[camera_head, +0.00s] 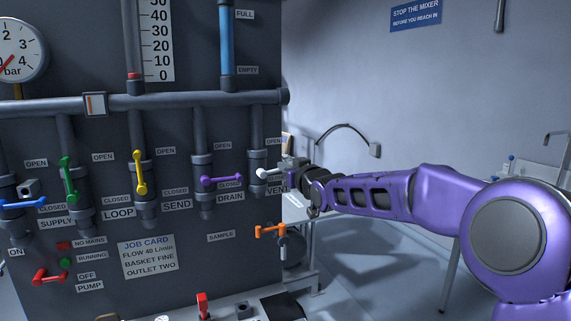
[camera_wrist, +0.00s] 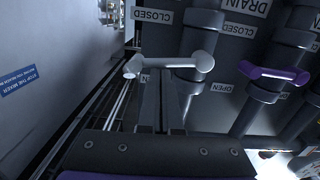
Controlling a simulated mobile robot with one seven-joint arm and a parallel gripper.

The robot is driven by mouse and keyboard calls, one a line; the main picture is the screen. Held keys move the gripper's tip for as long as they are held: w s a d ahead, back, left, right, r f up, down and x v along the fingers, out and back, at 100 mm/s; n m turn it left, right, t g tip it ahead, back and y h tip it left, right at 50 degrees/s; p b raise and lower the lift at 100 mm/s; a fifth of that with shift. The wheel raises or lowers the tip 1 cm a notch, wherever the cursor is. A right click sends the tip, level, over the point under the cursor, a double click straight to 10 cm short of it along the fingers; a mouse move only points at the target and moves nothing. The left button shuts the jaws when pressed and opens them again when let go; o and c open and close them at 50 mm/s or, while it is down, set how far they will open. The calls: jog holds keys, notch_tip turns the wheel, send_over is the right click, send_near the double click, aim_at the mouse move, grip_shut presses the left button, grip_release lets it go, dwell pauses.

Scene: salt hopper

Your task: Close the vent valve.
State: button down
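The vent valve's white lever (camera_head: 264,174) is at the right end of the panel, near the VENT label. It lies about level across its pipe, and my gripper hides its right part. The wrist view shows the white lever (camera_wrist: 168,64) across the picture, with its round hub at right and free end at left. My gripper (camera_head: 285,168) is at the lever's free side. In the wrist view my gripper's fingers (camera_wrist: 161,85) look close together, with their tips right at the lever. I see nothing held between them; whether they touch the lever is unclear.
The purple DRAIN lever (camera_head: 222,180) is level on the neighbouring pipe. An orange SAMPLE lever (camera_head: 270,231) sits below my gripper. The yellow lever (camera_head: 140,172) and green lever (camera_head: 69,180) stand upright farther left. Open room lies right of the panel edge.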

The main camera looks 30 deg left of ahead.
jog(key=shift+f+m, duration=0.3)
jog(key=shift+m, duration=0.2)
dwell(0.3)
jog(key=s+d+r, duration=0.4)
jog(key=s+d, duration=0.3)
jog(key=d, duration=0.1)
jog(key=shift+r, duration=0.2)
dwell(0.5)
